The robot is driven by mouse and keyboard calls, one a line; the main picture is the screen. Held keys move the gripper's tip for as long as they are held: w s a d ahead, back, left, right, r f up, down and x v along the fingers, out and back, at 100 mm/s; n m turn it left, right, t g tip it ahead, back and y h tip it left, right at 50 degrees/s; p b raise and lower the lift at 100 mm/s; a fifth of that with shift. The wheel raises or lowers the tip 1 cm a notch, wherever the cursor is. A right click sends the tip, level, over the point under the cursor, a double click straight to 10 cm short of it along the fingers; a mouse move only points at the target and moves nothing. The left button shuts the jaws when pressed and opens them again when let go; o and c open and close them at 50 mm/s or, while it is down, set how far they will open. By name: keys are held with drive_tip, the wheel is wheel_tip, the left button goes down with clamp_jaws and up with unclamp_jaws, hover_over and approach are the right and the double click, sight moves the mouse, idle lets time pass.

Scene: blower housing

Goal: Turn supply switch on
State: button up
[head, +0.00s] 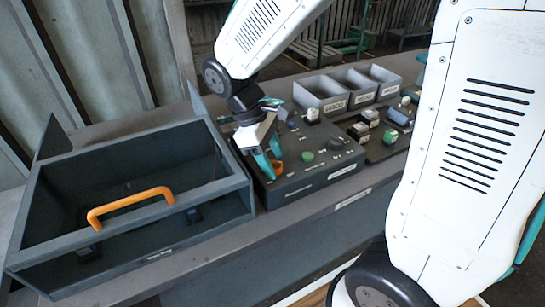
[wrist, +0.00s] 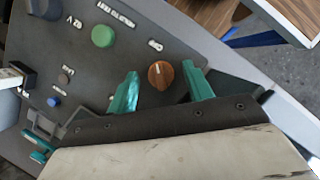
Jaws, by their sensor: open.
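The supply switch appears to be the round orange-brown rotary knob (wrist: 160,74) on the dark panel. It also shows in the head view as an orange knob (head: 279,168) at the panel's near left corner. A small pale mark is on its face; the label beside it is too small to read surely. My gripper (wrist: 161,71) has its two teal fingers apart, one on each side of the knob, with visible gaps to it. In the head view my gripper (head: 270,158) points down at the knob. I cannot tell how deep the fingertips reach.
A green button (wrist: 103,36) and a blue button (wrist: 54,101) sit on the same panel. An open dark box (head: 240,183) with an orange handle (head: 130,205) stands left of it. Grey bins (head: 322,93) and another panel with blocks (head: 398,117) lie behind and right.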

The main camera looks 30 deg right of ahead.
drive_tip(key=shift+c, duration=0.3)
drive_tip(key=c, duration=0.9)
drive_tip(key=shift+m, duration=0.4)
drive_tip(key=m+g+y, duration=0.1)
drive_tip(key=m, duration=0.2)
drive_tip(key=shift+w+d+m, duration=0.1)
drive_tip(key=shift+m, duration=0.3)
drive_tip(key=m+y, duration=0.2)
drive_tip(key=m, duration=0.2)
drive_tip(key=shift+d+m, duration=0.15)
drive_tip(key=shift+m, duration=0.15)
drive_tip(key=m+y, duration=0.2)
drive_tip(key=m, duration=0.2)
drive_tip(key=shift+d, duration=0.1)
drive_tip(key=m+t+y, duration=0.1)
drive_tip(key=m, duration=0.3)
drive_tip(key=shift+m, duration=0.3)
